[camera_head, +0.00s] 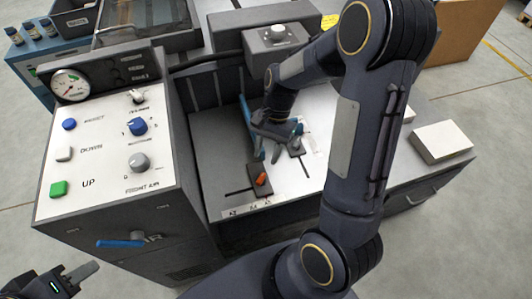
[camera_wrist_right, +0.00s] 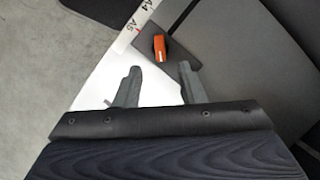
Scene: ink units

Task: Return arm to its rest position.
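My right arm (camera_head: 357,130) reaches from the lower middle over the machine in the head view. Its gripper (camera_head: 268,156) points down above the flat bed. In the right wrist view the two fingers of the right gripper (camera_wrist_right: 160,68) stand apart with nothing between them. An orange knob (camera_wrist_right: 160,47) on a dark slider block lies just beyond the fingertips there; in the head view the orange knob (camera_head: 262,178) is in front of the gripper. My left gripper (camera_head: 88,276) is at the lower left corner, partly cut off, clear of the machine; its finger opening is unclear.
The control panel (camera_head: 105,190) with a gauge, knobs and buttons stands left of the bed. A blue handle (camera_head: 120,243) sticks out from its front. A blue lever (camera_head: 247,112) and a white block (camera_head: 441,141) are near the right arm. Floor shows at far left and right.

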